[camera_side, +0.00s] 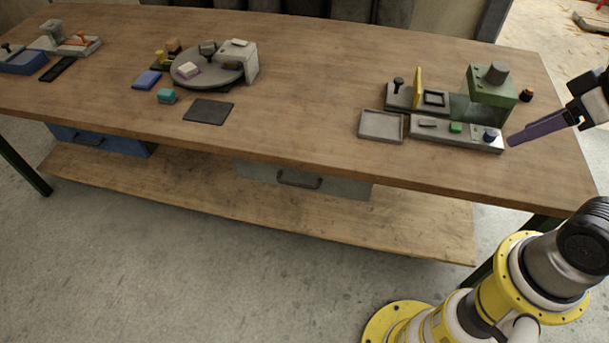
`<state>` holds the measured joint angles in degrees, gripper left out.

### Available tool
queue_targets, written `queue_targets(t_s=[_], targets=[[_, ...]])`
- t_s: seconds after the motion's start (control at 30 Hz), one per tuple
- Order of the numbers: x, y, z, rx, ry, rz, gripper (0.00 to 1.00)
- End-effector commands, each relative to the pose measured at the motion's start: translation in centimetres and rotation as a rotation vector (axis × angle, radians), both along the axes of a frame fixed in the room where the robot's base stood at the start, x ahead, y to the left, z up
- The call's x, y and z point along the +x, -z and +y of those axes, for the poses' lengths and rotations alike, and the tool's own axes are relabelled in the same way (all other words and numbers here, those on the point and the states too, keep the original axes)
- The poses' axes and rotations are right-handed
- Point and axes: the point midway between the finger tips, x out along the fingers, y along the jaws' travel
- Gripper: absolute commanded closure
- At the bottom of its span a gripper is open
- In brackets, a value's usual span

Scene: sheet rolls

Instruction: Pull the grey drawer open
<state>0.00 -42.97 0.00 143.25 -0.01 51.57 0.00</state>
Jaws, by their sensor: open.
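The grey drawer (343,187) hangs under the front edge of the table, a little right of the middle of the picture. Its front looks flush below the table top, and its dark handle (299,180) faces the floor space in front. My gripper (538,128) is at the right, above the right end of the table, with its long purple-grey fingers pointing left. It is open and holds nothing that I can see. It is well apart from the drawer, to the right of it and higher. The gap between the fingers is hard to make out from this side.
A blue drawer (97,139) hangs under the table at the left. A green press (490,95) and a grey tray (381,126) stand on the table near my gripper. A turntable (206,70) stands further left. A wooden shelf (330,220) runs below; the floor in front is clear.

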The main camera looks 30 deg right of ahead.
Motion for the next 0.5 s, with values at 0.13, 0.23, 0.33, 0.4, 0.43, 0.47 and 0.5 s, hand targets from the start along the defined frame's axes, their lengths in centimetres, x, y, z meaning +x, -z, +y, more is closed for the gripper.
queue_targets(t_s=[0.13, 0.23, 0.33, 0.4, 0.43, 0.47, 0.5], targets=[[0.7, 0.1, 0.0, 0.003, 0.010, 0.001, 0.55], [3.0, 0.7, -0.1, 0.011, 0.040, 0.002, 0.55], [6.9, 2.1, 0.0, 0.029, 0.091, -0.003, 0.55], [9.9, 3.6, 0.2, 0.048, 0.128, -0.009, 0.55], [11.2, 4.3, 0.4, 0.058, 0.142, -0.014, 0.55], [12.4, 5.2, 0.6, 0.068, 0.156, -0.017, 0.55], [14.0, 6.4, 0.9, 0.083, 0.174, -0.022, 0.55]])
